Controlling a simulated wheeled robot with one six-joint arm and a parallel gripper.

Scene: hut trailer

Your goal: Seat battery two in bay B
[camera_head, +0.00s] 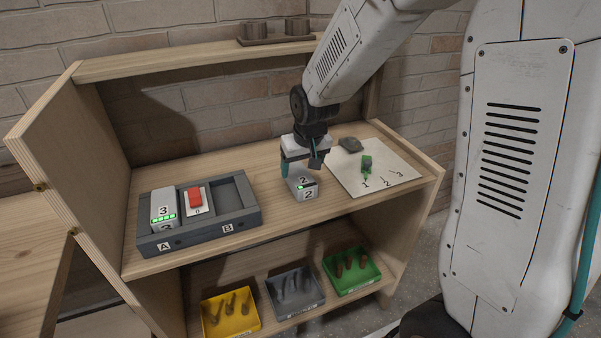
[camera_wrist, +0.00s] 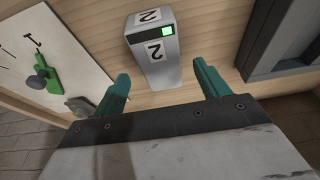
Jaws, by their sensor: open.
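Battery two (camera_head: 303,189), a pale grey block marked 2 with one green light, rests on the wooden shelf right of the charger. It also shows in the wrist view (camera_wrist: 155,65). My gripper (camera_head: 302,164) is above and just behind it. In the wrist view its teal fingers (camera_wrist: 165,85) are apart, with the battery ahead of and between them, seemingly not touched. The dark grey charger (camera_head: 195,238) has bays marked A and B. Bay B (camera_head: 235,198) is empty. Battery three (camera_head: 163,208) sits in bay A, with several green lights lit.
A red switch (camera_head: 196,197) marked 0 lies between the bays. Yellow (camera_head: 232,318), grey (camera_head: 297,302) and green (camera_head: 352,280) trays stand below.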

